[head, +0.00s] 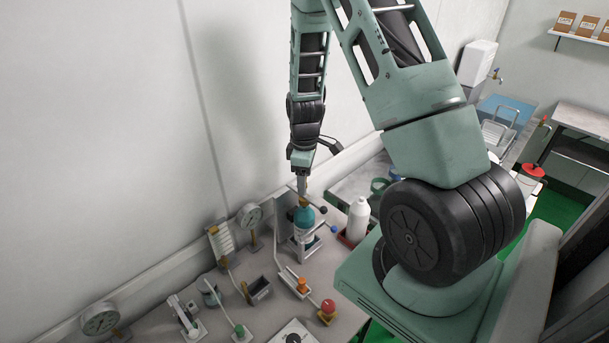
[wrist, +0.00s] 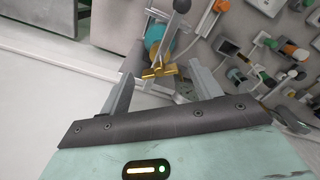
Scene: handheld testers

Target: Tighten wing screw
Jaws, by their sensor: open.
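My gripper (head: 303,184) points down over the bench, just above a teal cylinder (head: 303,222) with a brass top. In the wrist view my gripper (wrist: 160,76) is open, its two fingers spread apart. The brass wing screw (wrist: 157,71) shows between and slightly beyond the fingertips; I see no clear contact with either. The teal cylinder (wrist: 154,36) is partly hidden behind the brass part and a grey lever with a dark knob (wrist: 182,5). In the head view the fingers hide most of the wing screw.
A white bottle (head: 358,218) stands close right of the cylinder. Levers with dark and blue knobs (head: 333,229) stand near it. A gauge (head: 249,216), a red knob (head: 328,306) and an orange knob (head: 302,285) are on the bench. The wall is close behind.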

